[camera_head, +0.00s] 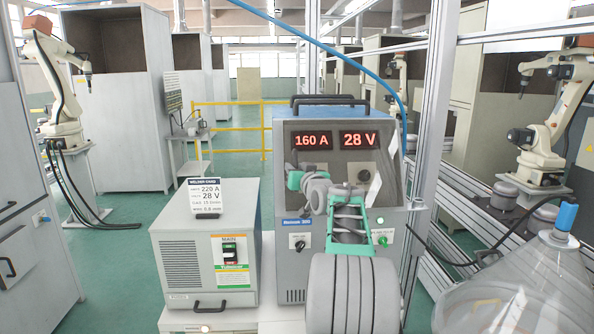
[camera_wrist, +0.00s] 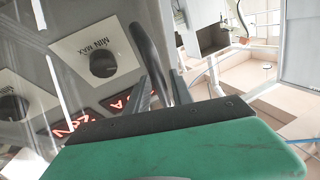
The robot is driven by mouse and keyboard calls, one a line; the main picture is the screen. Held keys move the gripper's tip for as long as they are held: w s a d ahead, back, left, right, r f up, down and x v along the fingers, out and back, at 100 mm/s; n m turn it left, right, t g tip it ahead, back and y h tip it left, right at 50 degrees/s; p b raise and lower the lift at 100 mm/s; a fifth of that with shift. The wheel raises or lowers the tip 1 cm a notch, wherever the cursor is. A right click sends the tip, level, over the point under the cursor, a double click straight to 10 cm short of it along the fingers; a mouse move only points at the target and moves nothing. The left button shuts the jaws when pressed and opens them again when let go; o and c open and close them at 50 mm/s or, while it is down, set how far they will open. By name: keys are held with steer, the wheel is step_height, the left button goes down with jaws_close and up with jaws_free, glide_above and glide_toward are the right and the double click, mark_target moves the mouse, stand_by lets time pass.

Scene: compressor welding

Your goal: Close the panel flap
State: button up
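The control panel (camera_head: 335,150) of a grey welding machine faces me, with red readouts of 160 A and 28 V. Pale streaks across it look like a clear panel flap (camera_head: 374,190); its edges and angle are hard to make out. My arm crosses in front of the panel's lower half. My gripper, with its green body, is at the panel's left side; its fingertips are hidden in the head view. In the wrist view, my gripper (camera_wrist: 159,82) shows two dark fingers apart, beside a dark curved edge (camera_wrist: 149,45). I cannot tell whether they touch it. A MIN MAX knob (camera_wrist: 104,63) is nearby.
A smaller white welder box (camera_head: 205,255) with a label card (camera_head: 207,195) stands left of the machine. A metal frame post (camera_head: 432,110) and a blue hose (camera_head: 385,88) are close on the right. A clear cone with a blue tip (camera_head: 566,216) is at lower right.

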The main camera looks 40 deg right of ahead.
steer(key=shift+o, duration=0.7)
steer(key=shift+s+a+f+b, duration=0.1)
steer(key=shift+s+f+b, duration=0.05)
steer(key=shift+s+b, duration=0.15)
steer(key=b+v, duration=0.2)
steer(key=v, duration=0.5)
steer(key=shift+b, duration=0.35)
